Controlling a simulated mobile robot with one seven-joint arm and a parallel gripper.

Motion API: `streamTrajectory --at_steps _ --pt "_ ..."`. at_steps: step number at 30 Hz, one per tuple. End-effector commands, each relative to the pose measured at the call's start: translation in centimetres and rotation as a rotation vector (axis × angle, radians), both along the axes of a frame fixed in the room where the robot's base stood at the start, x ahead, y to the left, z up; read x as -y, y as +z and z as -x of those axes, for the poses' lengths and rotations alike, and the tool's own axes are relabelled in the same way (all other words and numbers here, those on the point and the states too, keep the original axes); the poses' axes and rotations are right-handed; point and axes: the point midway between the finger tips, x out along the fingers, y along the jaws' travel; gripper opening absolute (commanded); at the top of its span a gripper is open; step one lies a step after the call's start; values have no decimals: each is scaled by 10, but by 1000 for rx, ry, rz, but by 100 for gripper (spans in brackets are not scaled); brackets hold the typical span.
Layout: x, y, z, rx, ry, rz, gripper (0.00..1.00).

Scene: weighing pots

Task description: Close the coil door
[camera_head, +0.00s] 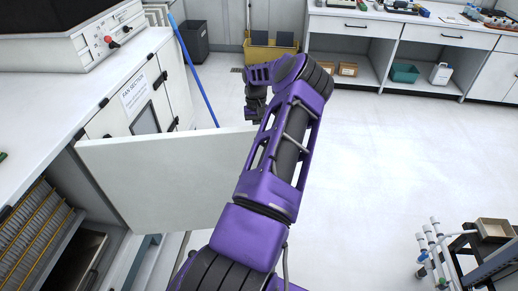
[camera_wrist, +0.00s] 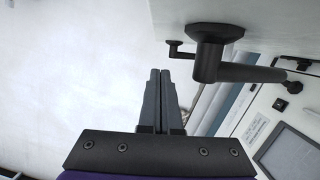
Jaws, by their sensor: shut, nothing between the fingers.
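The coil door (camera_head: 160,180) is a white panel standing open, swung out from the cabinet front at the left of the head view. Its surface also shows at the top of the wrist view (camera_wrist: 265,22), with a black handle (camera_wrist: 212,50) on it. My gripper (camera_head: 256,112) is beyond the door's far side in the head view, near its right end. In the wrist view the gripper fingers (camera_wrist: 160,85) are shut and empty, a little left of and below the handle. I cannot tell whether they touch the door. My arm hides part of the door's right edge.
The open cabinet bay shows yellow-brown coil fins (camera_head: 35,232) at lower left. The closed fan section door (camera_head: 140,110) lies behind. A blue pole (camera_head: 198,75) leans nearby. A cart with racks (camera_head: 480,250) stands at lower right. The floor (camera_head: 380,150) between is clear.

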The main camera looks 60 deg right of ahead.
Motion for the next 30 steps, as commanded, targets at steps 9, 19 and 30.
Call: streamTrajectory --at_steps 9,19,30 --pt "-27 -8 18 0 0 -1 0" --pt "-36 -9 23 1 0 1 0" --pt "-36 -9 23 -1 -1 1 0"
